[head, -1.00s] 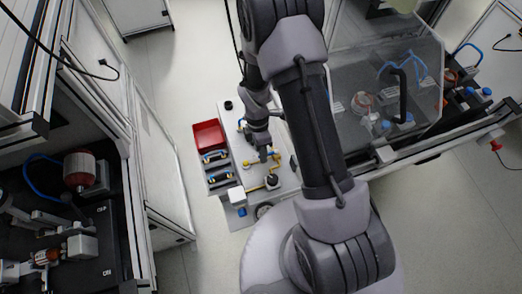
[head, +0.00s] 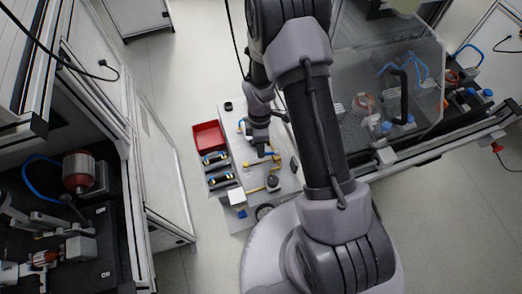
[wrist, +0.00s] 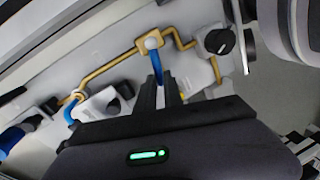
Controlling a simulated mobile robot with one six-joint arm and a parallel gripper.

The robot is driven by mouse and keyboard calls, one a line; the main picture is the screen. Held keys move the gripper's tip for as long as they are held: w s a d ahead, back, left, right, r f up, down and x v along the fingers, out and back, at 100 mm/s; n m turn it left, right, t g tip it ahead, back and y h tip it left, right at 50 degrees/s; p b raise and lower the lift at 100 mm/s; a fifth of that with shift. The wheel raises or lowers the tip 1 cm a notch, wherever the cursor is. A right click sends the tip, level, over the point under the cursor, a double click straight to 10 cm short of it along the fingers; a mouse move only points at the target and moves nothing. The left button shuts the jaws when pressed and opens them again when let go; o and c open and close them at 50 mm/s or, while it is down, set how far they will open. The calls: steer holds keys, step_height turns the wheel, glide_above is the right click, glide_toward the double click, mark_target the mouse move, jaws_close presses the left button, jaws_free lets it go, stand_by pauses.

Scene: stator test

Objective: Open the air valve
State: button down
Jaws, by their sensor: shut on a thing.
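The air valve (wrist: 151,43) is a brass-coloured block with a pale round centre, set in a yellow pipe line on a light panel. Its blue lever (wrist: 157,68) runs from the block down between the fingers of my gripper (wrist: 160,90). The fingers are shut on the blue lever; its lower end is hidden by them. In the head view my gripper (head: 262,149) points down over the light board with the yellow pipes (head: 262,162); the valve is too small and covered there to make out.
A black knob (wrist: 219,41) sits right of the valve. A red bin (head: 208,134) and dark trays (head: 219,180) stand at the board's left side. A clear-walled enclosure (head: 385,85) is at right, a dark workbench at left. Floor shows between.

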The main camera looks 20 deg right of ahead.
steer(key=w+m, duration=0.1)
steer(key=m, duration=0.1)
steer(key=w+d+m+b, duration=0.1)
steer(key=m, duration=0.1)
steer(key=shift+d+f+m+y, duration=0.1)
steer(key=shift+m+y, duration=0.2)
steer(key=shift+y, duration=0.1)
steer(key=m, duration=0.1)
steer(key=d+m+b, duration=0.1)
steer(key=m, duration=0.1)
steer(key=w+m+t+b, duration=0.1)
steer(key=shift+d+m+y, duration=0.3)
steer(key=shift+d, duration=0.05)
steer(key=m+b, duration=0.1)
steer(key=d+m, duration=0.1)
steer(key=m, duration=0.1)
steer(key=shift+w+d+t+b, duration=0.2)
steer(key=shift+w+t+b, duration=0.05)
steer(key=shift+t+b, duration=0.15)
steer(key=shift+d+m+b, duration=0.25)
steer(key=shift+d+m, duration=0.05)
steer(key=shift+m, duration=0.45)
steer(key=shift+d+m+b, duration=0.25)
steer(key=shift+d+m, duration=0.05)
steer(key=shift+m, duration=0.45)
steer(key=c, duration=1.5)
jaws_free()
steer(key=shift+d, duration=0.1)
